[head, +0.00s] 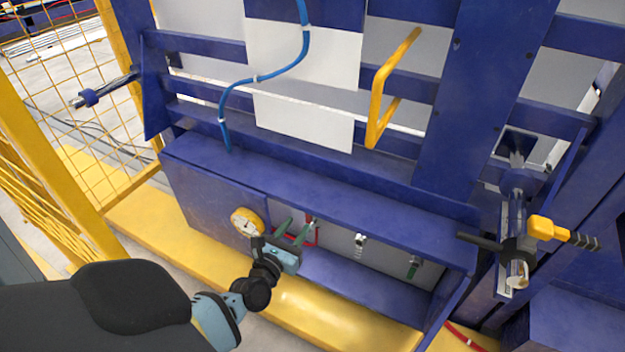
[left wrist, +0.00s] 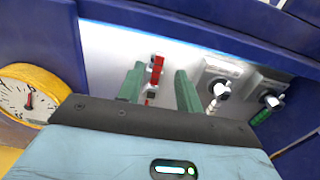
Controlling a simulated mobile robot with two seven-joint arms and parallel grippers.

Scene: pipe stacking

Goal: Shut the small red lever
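The small red lever (left wrist: 156,70) is on the light back wall of a recess in the blue panel. In the left wrist view it stands between my left gripper's two green fingers (left wrist: 160,85), with a gap on each side. My left gripper (head: 295,229) is open and reaches toward the recess in the head view. Red parts (head: 309,219) show beside its fingers there, partly hidden by them. I cannot tell how deep the fingers are relative to the lever. My right gripper is not in view.
A yellow-rimmed gauge (head: 247,221) is just left of the gripper; it also shows in the wrist view (left wrist: 32,95). The blue ledge (head: 330,208) overhangs the recess.

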